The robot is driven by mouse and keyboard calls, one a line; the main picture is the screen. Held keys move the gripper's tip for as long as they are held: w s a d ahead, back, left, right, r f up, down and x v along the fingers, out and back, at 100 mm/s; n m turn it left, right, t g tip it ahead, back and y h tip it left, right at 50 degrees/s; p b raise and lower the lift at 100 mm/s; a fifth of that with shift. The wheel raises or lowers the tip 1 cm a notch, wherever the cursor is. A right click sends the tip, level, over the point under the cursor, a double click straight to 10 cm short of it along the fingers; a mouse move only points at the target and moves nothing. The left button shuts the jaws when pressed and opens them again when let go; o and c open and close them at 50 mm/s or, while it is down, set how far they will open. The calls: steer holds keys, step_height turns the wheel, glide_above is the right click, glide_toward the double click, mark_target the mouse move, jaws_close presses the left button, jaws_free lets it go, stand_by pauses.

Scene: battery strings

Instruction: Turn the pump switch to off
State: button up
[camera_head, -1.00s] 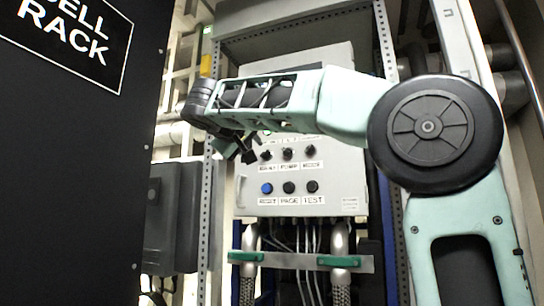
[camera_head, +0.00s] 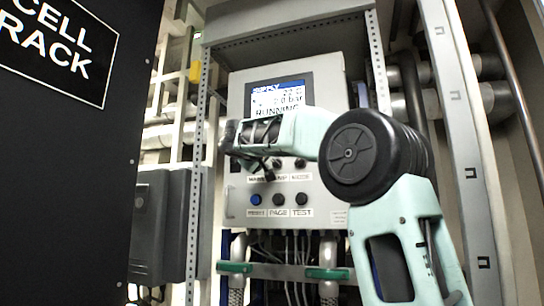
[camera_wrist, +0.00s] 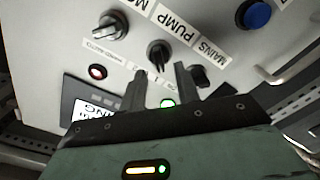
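The pump switch (camera_wrist: 158,53) is a black rotary knob beside its PUMP label, in the middle of three knobs on the grey control panel (camera_head: 335,150). In the wrist view the panel appears upside down. My gripper (camera_wrist: 160,72) is open, its two dark fingers pointing at the pump switch, with the knob just beyond and between the tips. I cannot tell whether they touch it. In the head view my gripper (camera_head: 266,170) is in front of the knob row, and the pump switch (camera_head: 278,164) is partly hidden. The panel display (camera_head: 290,98) reads RUNNING and 2.0 bar.
The mains knob (camera_wrist: 200,77) is close behind the right finger. The mode knob (camera_wrist: 112,25) and a blue button (camera_wrist: 257,14) are nearby. A green lamp (camera_wrist: 167,103) glows between the fingers, and a red lamp (camera_wrist: 97,71) is left. The black cell rack (camera_head: 70,170) stands left.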

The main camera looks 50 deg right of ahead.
mark_target(276, 163)
steer(key=shift+p+x, duration=0.3)
steer(key=shift+x, duration=1.1)
jaws_close()
